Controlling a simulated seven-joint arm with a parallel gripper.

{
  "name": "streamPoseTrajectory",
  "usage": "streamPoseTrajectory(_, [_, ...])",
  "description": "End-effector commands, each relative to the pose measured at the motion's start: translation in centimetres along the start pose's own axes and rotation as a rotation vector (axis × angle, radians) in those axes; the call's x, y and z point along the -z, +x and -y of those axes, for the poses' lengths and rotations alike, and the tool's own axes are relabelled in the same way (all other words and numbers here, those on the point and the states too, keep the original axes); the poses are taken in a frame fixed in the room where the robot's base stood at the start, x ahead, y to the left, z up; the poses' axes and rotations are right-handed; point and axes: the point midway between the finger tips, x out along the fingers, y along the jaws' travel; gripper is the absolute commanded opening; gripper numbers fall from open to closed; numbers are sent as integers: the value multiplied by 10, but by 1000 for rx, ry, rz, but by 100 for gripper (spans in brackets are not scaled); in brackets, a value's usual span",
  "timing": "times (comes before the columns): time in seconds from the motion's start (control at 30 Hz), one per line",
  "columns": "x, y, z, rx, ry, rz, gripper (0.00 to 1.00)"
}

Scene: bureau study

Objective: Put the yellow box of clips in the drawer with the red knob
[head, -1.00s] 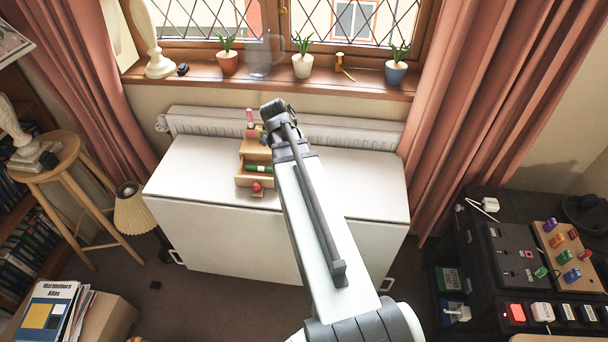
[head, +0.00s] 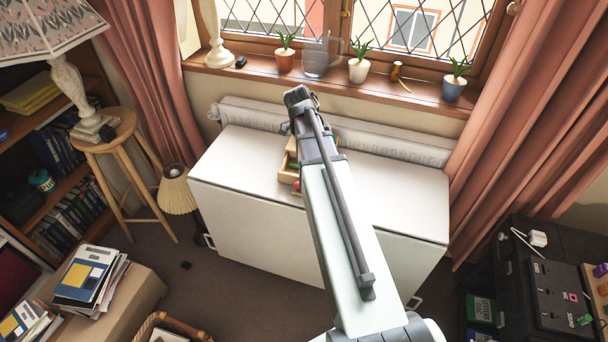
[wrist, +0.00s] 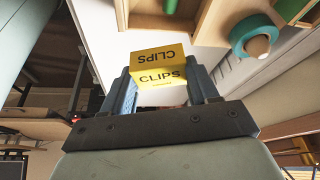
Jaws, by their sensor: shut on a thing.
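The yellow box of clips (wrist: 160,76), lettered CLIPS, is between the two fingers of my gripper (wrist: 163,90) in the wrist view, clear of the wooden parts. In the head view my gripper (head: 300,97) is over the back of the white table; the box cannot be made out there. The small wooden drawer unit (head: 287,172) stands on the table, mostly hidden behind my arm. A lower drawer stands out, with the red knob (head: 296,186) at its front. The wrist view shows wooden drawer parts (wrist: 205,22) close above and right of the box.
The white table (head: 400,195) is clear to the right of my arm. A radiator (head: 380,142) runs behind it, below a sill with potted plants and a glass jug (head: 318,58).

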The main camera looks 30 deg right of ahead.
Motion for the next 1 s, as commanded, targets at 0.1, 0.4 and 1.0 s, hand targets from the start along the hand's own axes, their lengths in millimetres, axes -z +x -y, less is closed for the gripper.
streamPoseTrajectory(0.1, [-6,-3,2,61,-142,0,35])
streamPoseTrajectory(0.4, [-19,-10,10,243,-581,0,35])
streamPoseTrajectory(1.0, [-34,-19,19,560,-1347,3,35])
